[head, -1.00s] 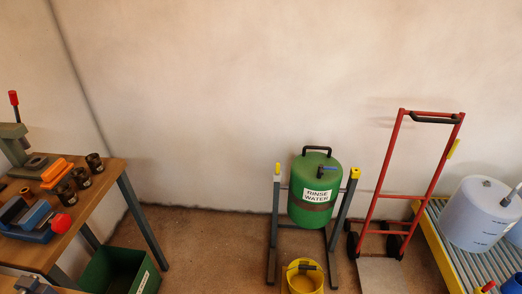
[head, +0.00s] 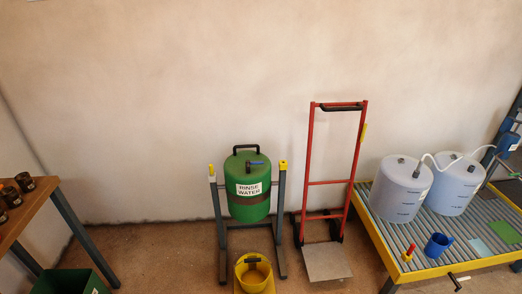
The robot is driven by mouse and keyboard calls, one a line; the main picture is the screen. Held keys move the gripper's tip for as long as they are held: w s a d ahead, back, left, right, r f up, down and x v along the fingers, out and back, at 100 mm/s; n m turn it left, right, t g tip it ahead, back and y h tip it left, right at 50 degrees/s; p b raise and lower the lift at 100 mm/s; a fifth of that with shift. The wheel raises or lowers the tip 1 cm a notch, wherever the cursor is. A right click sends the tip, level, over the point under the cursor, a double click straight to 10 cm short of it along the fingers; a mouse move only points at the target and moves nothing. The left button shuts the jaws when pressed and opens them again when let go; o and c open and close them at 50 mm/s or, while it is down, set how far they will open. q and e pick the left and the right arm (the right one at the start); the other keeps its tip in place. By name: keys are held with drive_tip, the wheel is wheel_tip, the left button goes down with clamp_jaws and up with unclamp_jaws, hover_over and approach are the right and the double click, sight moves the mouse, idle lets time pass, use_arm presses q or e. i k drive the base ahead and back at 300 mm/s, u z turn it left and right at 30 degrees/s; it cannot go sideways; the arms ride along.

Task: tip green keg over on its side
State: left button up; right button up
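The green keg (head: 248,205) hangs upright between the two posts of a grey stand (head: 221,238) with yellow caps. It has a white "RINSE WATER" label, a black handle on top and a blue-levered tap on its upper front. A yellow bucket (head: 254,273) with a dark handle stands on the floor below and in front of the keg. Neither of my grippers shows in the head view.
A red hand truck (head: 311,160) stands against the wall right of the stand. A yellow-edged slatted platform (head: 385,250) at right bears two white drums (head: 401,190) and a blue cup (head: 437,246). A wooden bench (head: 30,212) and green bin (head: 70,283) are at left.

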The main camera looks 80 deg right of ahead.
sight(247, 187)
drive_tip(key=k, duration=0.25)
drive_tip(key=z, duration=0.95)
